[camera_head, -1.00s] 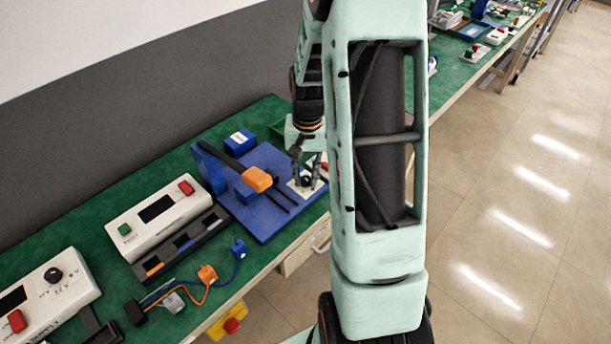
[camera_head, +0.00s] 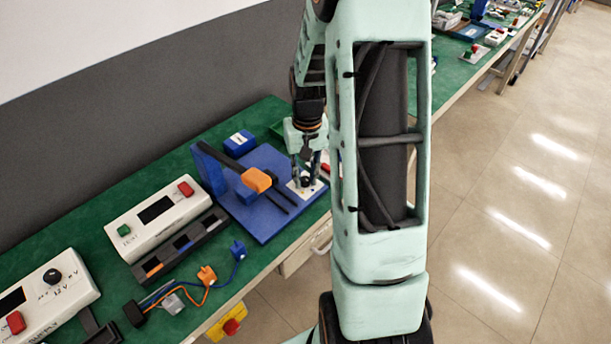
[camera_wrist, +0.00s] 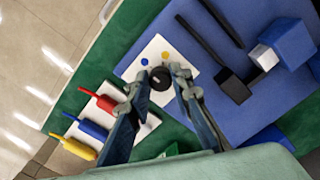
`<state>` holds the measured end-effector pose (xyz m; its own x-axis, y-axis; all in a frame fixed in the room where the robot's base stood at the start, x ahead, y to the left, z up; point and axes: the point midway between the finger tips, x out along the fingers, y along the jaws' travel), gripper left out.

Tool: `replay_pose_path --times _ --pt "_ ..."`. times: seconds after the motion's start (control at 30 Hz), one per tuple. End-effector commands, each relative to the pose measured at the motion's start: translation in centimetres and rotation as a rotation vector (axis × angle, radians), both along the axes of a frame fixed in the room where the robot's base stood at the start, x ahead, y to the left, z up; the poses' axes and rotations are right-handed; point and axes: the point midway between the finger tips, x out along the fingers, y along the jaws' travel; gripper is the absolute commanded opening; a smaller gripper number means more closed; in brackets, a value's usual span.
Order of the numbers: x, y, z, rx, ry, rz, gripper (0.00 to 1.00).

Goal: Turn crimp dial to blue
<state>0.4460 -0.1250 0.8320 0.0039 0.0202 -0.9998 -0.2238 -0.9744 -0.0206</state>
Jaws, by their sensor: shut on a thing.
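The crimp dial (camera_wrist: 160,80) is a round black knob on a white plate (camera_wrist: 133,73) in the wrist view. A blue dot (camera_wrist: 144,61) and a yellow dot (camera_wrist: 165,56) show on the plate beyond the dial. My gripper (camera_wrist: 158,77) has one finger on each side of the dial and is shut on it. The fingers cover parts of the plate, and I cannot tell which dot the dial points to. In the head view the white plate (camera_head: 296,194) is at the right corner of the blue crimp base, with my gripper (camera_head: 306,176) over it.
The blue base (camera_head: 245,222) carries an orange-ended black lever (camera_head: 257,180). Red, blue and yellow handled tools (camera_wrist: 93,130) lie beside it in the wrist view. A white box with buttons (camera_head: 150,215) and loose connectors (camera_head: 207,275) are left of it. The table edge is close.

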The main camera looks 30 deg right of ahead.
Motion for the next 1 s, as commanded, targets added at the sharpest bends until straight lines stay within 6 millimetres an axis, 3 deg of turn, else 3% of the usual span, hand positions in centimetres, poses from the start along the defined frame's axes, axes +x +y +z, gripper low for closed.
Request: replay_pose_path --times 0.03,0.07,0.2,0.57,0.67,1.0 --pt "0.1 0.0 0.1 -0.001 -0.003 0.000 0.00" --pt "0.1 0.0 0.1 -0.001 -0.003 -0.001 0.22" --pt "0.1 0.0 0.1 0.000 -0.002 -0.001 0.37" --pt "0.1 0.0 0.6 -0.001 -0.003 -0.001 0.37" --pt "0.1 -0.1 1.8 -0.002 -0.005 -0.001 0.37" --pt "0.1 -0.2 8.9 -0.003 -0.007 -0.001 0.37"
